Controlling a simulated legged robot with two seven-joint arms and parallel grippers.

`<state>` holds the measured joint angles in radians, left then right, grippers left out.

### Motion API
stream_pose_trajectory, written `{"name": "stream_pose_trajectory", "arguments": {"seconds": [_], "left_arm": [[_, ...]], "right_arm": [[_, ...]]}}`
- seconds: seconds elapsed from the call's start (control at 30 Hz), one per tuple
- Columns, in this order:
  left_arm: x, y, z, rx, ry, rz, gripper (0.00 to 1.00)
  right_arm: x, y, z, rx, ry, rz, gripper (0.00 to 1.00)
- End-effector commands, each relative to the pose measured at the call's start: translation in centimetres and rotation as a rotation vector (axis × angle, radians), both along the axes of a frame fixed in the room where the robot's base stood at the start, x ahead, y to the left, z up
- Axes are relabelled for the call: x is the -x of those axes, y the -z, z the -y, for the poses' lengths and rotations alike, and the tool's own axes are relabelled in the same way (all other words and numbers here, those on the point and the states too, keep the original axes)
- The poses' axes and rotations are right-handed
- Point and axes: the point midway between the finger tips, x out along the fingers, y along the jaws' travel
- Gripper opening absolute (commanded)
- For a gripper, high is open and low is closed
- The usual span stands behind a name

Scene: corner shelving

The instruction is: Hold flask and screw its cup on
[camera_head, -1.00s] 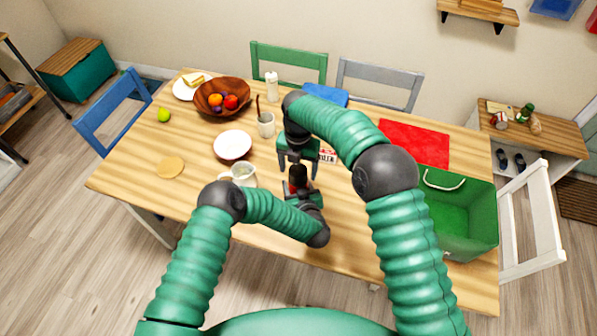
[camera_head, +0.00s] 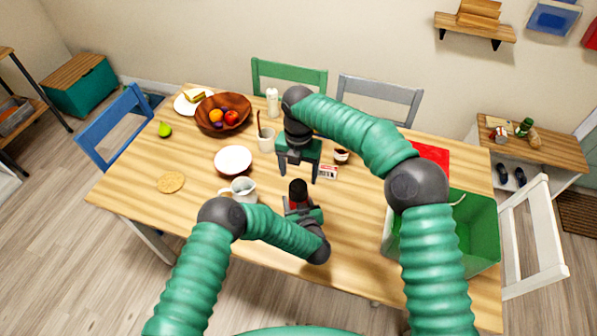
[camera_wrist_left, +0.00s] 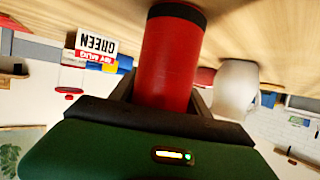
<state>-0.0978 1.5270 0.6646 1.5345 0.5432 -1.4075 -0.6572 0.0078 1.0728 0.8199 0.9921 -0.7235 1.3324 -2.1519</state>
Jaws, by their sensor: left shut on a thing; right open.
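The flask (camera_head: 293,205) stands upright near the table's front middle, with a red body and a dark top (camera_head: 298,187). I cannot tell how tightly that top, which looks like the cup, sits. My left gripper (camera_head: 304,214) is shut on the flask's body. The left wrist view is upside down and shows the red flask (camera_wrist_left: 167,65) between the jaws, with a black band at its foot; its upper end is hidden. My right gripper (camera_head: 298,171) is open and empty, behind and apart from the flask's dark top.
A white mug (camera_head: 242,189) stands left of the flask. A small labelled box (camera_head: 328,172) and a dark-filled jar (camera_head: 341,155) are behind right. A white bowl (camera_head: 233,159) and a fruit bowl (camera_head: 222,113) lie farther left. A green bin (camera_head: 472,232) is at the right.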

Motion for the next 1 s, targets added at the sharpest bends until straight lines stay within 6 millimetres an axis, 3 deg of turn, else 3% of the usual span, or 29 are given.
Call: {"name": "stream_pose_trajectory", "arguments": {"seconds": [0.33, 0.7, 1.0], "left_arm": [[0.0, 0.1, 0.0, 0.0, 0.0, -0.001, 0.0], [0.0, 0.1, 0.0, 0.001, 0.0, -0.002, 0.0], [0.0, 0.1, 0.0, 0.001, 0.0, -0.002, 0.0]], "right_arm": [[0.0, 0.6, 0.0, 0.0, -0.001, -0.001, 0.71], [0.1, 6.4, -0.1, -0.001, -0.001, -0.003, 0.71], [0.1, 8.1, -0.1, -0.001, 0.0, 0.0, 0.71]]}}
